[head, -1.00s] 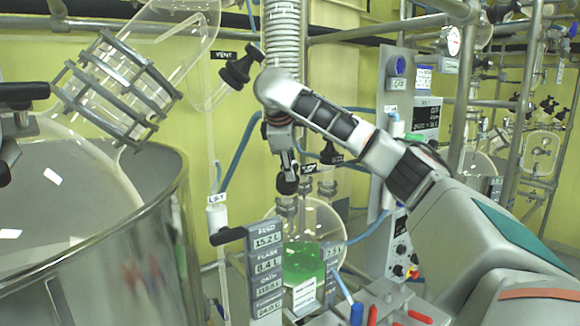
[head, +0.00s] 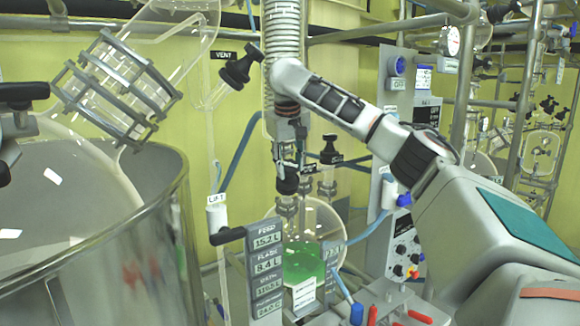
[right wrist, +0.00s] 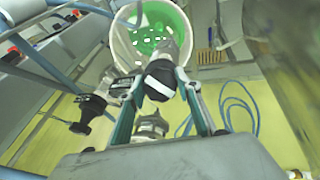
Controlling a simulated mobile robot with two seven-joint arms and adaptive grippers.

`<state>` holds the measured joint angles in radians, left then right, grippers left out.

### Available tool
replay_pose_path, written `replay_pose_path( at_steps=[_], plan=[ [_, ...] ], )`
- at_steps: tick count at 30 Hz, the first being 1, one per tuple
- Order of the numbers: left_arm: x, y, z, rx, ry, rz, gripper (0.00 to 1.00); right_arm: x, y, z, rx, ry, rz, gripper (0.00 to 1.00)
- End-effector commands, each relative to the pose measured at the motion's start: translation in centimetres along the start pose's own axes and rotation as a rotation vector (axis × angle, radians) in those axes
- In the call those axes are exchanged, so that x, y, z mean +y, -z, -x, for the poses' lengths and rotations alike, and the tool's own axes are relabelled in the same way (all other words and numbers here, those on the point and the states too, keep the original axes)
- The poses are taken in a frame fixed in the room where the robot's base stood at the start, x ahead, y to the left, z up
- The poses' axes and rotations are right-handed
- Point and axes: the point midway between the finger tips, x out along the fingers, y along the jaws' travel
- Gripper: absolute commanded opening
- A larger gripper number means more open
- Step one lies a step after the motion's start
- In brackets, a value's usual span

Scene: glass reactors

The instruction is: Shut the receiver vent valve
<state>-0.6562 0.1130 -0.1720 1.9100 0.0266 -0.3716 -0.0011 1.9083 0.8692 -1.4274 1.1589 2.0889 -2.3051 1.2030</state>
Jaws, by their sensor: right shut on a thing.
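My right gripper (head: 288,170) points down over the round receiver flask (head: 322,225), which holds green liquid. It is shut on a black valve knob (head: 287,186) on top of one of the flask's necks. In the right wrist view the knob (right wrist: 160,78) sits between the two fingers of the gripper (right wrist: 162,92), with the green-filled flask (right wrist: 140,40) beyond. The small label beside this knob is not readable, so I cannot confirm that it is the vent. The knob's exact turn is also unclear.
A second black knob (head: 330,150) stands close to the right of my gripper. A black valve (head: 240,66) labelled VENT is higher on the left. A large metal vessel (head: 110,255) fills the lower left. A display post (head: 266,275) stands before the flask.

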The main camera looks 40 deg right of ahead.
Motion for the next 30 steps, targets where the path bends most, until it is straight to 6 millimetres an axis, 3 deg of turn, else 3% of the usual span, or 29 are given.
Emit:
replay_pose_path(
  at_steps=[30],
  plan=[
    [-0.06, 0.21, -0.11, 0.003, 0.001, 0.001, 0.51, 0.09, 0.0, 0.05, 0.002, 0.215, -0.943, 0.12]
  ],
)
